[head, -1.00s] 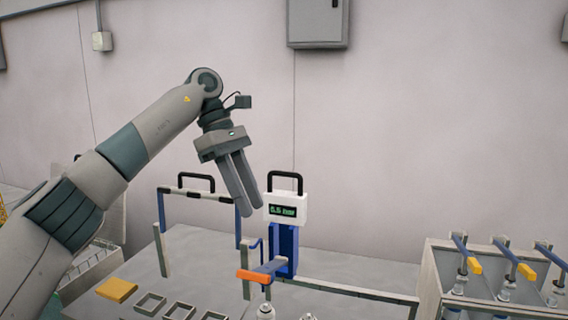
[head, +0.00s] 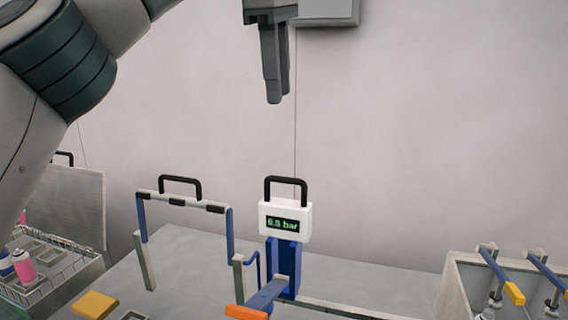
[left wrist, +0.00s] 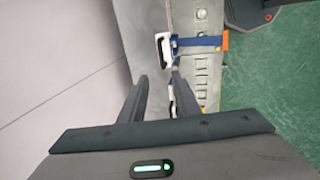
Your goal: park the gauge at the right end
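The gauge (head: 285,218) is a white box with a green digital readout and a black loop handle. It sits upright on a blue bracket (head: 284,265) with a blue lever ending in an orange grip (head: 247,312). The gauge (left wrist: 161,50) also shows in the left wrist view, beyond the fingers. My left gripper (head: 273,102) hangs in the air well above the gauge, apart from it. Its two fingers overlap in the head view, but in the left wrist view (left wrist: 159,84) they are apart with nothing held. My right gripper is not in view.
A grey rail (head: 350,309) runs right from the gauge. A blue-legged frame with a black handle (head: 181,197) stands to its left. A grey rack with blue levers (head: 465,280) is at the right. A wire basket (head: 55,255) holds cans at the left.

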